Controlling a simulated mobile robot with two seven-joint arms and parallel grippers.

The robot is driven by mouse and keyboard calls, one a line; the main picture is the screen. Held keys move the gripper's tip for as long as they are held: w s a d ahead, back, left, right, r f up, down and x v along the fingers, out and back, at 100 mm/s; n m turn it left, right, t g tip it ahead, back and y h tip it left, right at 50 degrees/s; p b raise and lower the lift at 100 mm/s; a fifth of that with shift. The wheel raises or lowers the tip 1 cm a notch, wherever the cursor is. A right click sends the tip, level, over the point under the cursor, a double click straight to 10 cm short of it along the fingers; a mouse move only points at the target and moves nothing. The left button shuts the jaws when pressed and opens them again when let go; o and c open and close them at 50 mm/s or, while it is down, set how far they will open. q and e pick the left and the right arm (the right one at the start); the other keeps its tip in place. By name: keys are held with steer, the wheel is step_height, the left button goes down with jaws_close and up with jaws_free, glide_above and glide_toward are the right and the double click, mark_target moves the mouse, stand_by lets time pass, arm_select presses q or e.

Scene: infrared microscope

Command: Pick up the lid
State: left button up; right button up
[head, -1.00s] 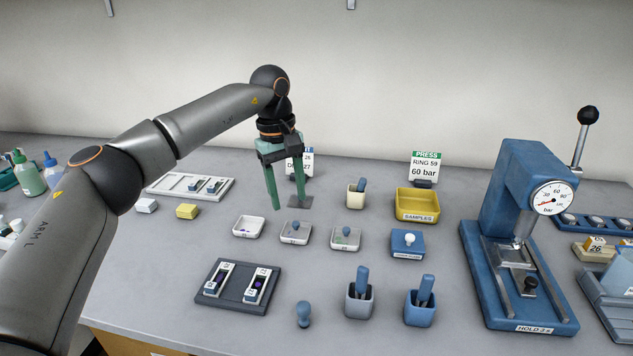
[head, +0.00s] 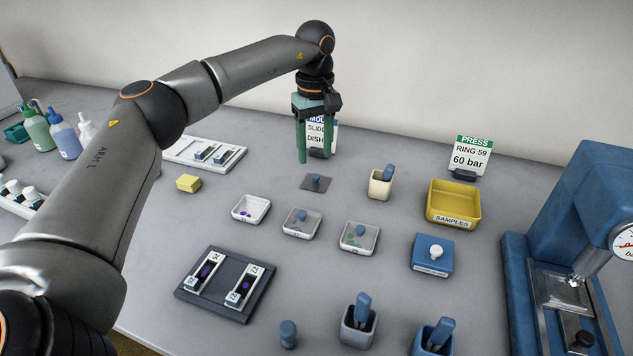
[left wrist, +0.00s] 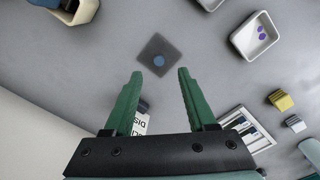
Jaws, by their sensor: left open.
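The lid (head: 316,186) is a small, flat, dark grey square with a blue knob in its middle. It lies on the table behind the white dishes. The left wrist view shows the lid (left wrist: 158,49) just beyond the fingertips, its knob in line with the gap between them. My left gripper (head: 315,160) has green fingers pointing down. It is open and empty, apart from the lid, with its tips behind or above it in the head view. The left wrist view shows the spread fingers (left wrist: 160,74). My right gripper is not in view.
An open white dish (head: 251,211) and two more dishes (head: 302,224) (head: 360,238) stand in front. A cream cup (head: 379,188) and yellow samples tray (head: 453,205) stand to the right. A sign (head: 324,134) stands behind the gripper; a yellow block (head: 188,183) lies left.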

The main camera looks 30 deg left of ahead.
mark_target(316, 175)
arm_select(q)
steer(key=shift+f, duration=3)
jaws_close()
